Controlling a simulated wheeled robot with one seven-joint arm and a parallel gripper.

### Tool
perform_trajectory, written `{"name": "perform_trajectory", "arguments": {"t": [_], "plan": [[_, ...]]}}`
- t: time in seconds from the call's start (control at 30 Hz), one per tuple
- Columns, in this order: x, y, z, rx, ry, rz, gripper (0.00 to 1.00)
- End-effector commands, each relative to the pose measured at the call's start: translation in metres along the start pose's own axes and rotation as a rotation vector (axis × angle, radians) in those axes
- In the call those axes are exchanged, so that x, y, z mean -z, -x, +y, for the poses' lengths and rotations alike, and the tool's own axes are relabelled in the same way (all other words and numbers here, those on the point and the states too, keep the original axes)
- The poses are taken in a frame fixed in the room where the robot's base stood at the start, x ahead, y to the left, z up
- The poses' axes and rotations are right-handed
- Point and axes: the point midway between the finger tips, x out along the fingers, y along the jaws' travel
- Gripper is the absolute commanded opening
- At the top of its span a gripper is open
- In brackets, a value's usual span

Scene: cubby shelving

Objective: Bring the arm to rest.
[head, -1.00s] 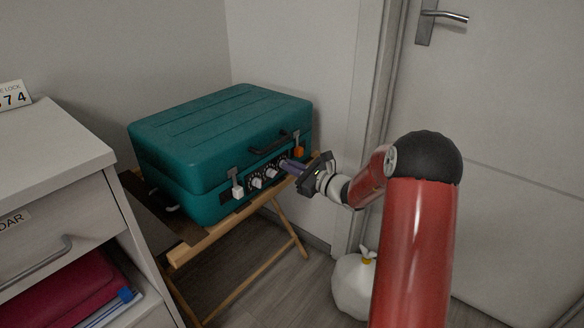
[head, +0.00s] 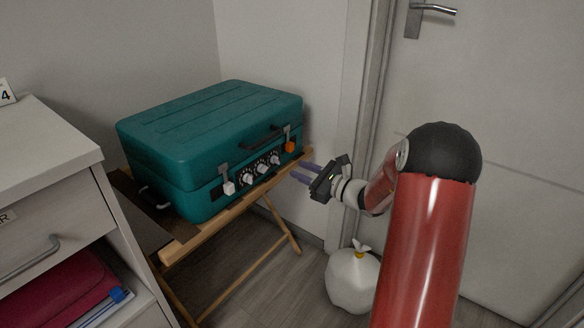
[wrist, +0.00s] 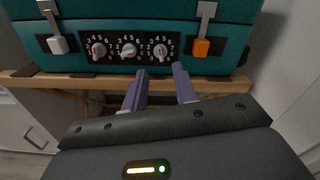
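My gripper (head: 304,174) is in the air in front of the front right of a closed teal case (head: 215,140). In the wrist view its two purple fingers (wrist: 159,80) are apart with nothing between them. They point at the front of the case (wrist: 228,62), below a panel of three white dials (wrist: 128,48). The fingers look clear of the dials. A white latch (wrist: 59,44) is left of the dials and an orange latch (wrist: 201,47) is right of them. My red arm reaches in from the lower right.
The case stands on a folding wooden stand (head: 270,185). A white drawer cabinet (head: 45,150) is at the left. A white tied bag (head: 352,280) is on the floor below my gripper. A door (head: 510,120) is at the right, behind my arm. Floor shows between stand and bag.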

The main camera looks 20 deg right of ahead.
Motion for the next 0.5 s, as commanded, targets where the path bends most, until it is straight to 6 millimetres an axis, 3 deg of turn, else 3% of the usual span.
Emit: {"name": "perform_trajectory", "arguments": {"t": [0.5], "plan": [[-0.0003, 0.0079, 0.0001, 0.000, 0.000, 0.000, 0.28]]}}
